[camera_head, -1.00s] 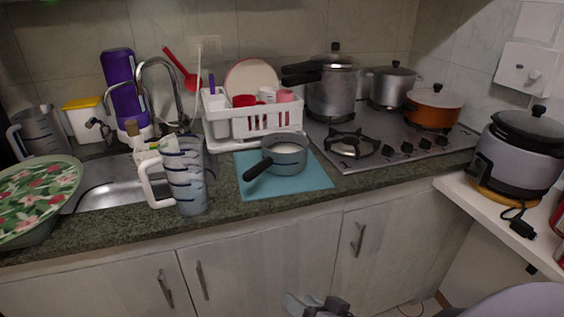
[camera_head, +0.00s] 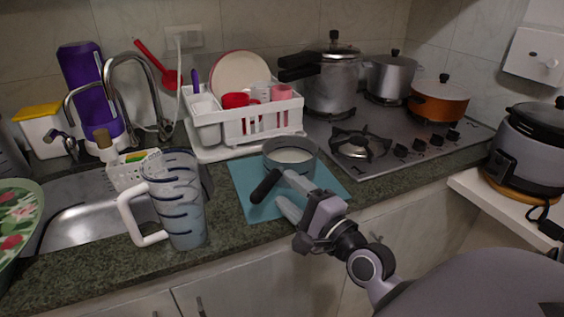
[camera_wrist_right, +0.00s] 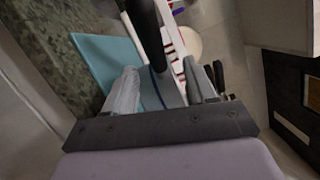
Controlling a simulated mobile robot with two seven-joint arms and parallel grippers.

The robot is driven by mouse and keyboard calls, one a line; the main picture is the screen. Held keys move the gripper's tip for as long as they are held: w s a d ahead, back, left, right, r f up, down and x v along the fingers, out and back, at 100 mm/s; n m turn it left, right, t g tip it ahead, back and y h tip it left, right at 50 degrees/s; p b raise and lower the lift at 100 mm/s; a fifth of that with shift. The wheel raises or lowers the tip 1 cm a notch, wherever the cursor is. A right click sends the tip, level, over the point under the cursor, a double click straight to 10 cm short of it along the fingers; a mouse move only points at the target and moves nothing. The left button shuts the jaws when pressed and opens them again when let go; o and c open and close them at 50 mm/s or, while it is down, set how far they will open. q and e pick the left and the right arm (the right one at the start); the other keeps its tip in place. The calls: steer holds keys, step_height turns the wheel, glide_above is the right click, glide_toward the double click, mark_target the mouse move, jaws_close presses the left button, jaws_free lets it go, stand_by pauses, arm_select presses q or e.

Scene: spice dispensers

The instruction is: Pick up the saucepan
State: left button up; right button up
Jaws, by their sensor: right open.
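The saucepan (camera_head: 290,158) is grey-blue with a black handle (camera_head: 265,186) and something pale inside. It stands upright on a teal mat (camera_head: 243,176) on the counter. Its handle points to the front left. My right gripper (camera_head: 284,193) is open, close in front of the saucepan near the handle. In the right wrist view, the black handle (camera_wrist_right: 148,35) extends between the two fingers (camera_wrist_right: 157,88), with the grey-blue pan side behind it. I cannot tell whether the fingers touch it. My left gripper is not in view.
A clear measuring jug (camera_head: 178,205) stands left of the mat by the sink (camera_head: 85,215). A white dish rack (camera_head: 240,128) is behind the saucepan. The stove (camera_head: 400,145) with pots is to the right. The counter's front edge runs below my gripper.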

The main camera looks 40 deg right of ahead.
mark_target(270, 175)
steer(key=shift+w+a+r+p, duration=0.1)
steer(key=shift+w+a+p, duration=0.15)
steer(key=shift+w, duration=1.25)
steer(key=shift+w+a+r+p, duration=0.1)
steer(key=shift+w+a+p, duration=0.1)
steer(key=shift+w, duration=1.25)
jaws_close()
steer(key=shift+r, duration=0.1)
